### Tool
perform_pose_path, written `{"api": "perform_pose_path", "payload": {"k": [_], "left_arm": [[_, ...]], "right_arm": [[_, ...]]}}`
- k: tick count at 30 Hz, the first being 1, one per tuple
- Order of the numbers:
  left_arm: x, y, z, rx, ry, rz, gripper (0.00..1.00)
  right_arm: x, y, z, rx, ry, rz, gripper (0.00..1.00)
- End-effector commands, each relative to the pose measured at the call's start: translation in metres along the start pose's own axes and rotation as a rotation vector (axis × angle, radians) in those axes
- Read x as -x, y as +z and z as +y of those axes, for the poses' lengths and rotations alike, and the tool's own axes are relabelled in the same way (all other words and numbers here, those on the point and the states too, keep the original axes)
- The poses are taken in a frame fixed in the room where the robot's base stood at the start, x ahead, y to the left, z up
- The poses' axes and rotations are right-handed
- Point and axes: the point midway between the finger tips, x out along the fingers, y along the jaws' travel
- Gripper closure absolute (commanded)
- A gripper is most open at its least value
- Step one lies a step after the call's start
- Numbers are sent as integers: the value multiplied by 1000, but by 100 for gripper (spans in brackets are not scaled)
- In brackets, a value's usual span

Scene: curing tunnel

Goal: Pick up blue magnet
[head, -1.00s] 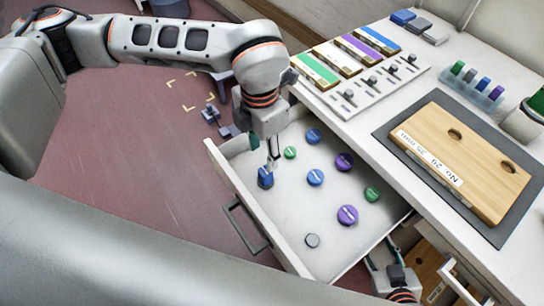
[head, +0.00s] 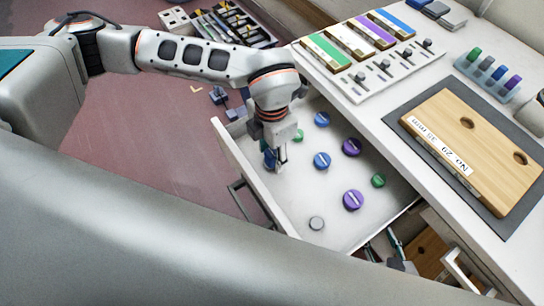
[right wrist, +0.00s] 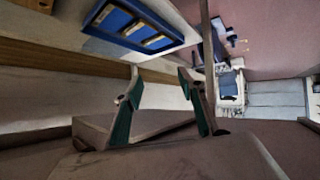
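A blue magnet (head: 267,160) is in the open drawer near its left wall, partly hidden by my left gripper (head: 275,163). The left gripper points down right at this magnet; whether its fingers are closed on it cannot be made out. Two other blue magnets lie in the drawer, one towards the back (head: 322,119) and one in the middle (head: 321,160). My right gripper (right wrist: 160,88) shows in the right wrist view with its green-padded fingers apart and nothing between them. In the head view it is partly seen below the drawer's right side.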

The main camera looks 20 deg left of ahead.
Motion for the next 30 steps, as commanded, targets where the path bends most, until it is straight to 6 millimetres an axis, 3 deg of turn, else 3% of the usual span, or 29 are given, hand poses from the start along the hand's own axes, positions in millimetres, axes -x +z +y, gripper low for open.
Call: {"api": "perform_pose_path", "payload": {"k": [1, 5, 20, 26, 30], "left_arm": [[0, 0, 0, 0, 0, 0, 69], [0, 0, 0, 0, 0, 0, 100], [11, 1, 0, 0, 2, -3, 100], [42, 2, 1, 0, 4, -6, 100], [78, 2, 1, 0, 5, -9, 100]], "right_arm": [[0, 0, 0, 0, 1, 0, 60], [1, 1, 0, -1, 0, -3, 60], [6, 7, -4, -4, -6, -15, 60], [7, 2, -4, -7, -8, -9, 60], [7, -3, -4, -9, -8, -3, 60]]}}
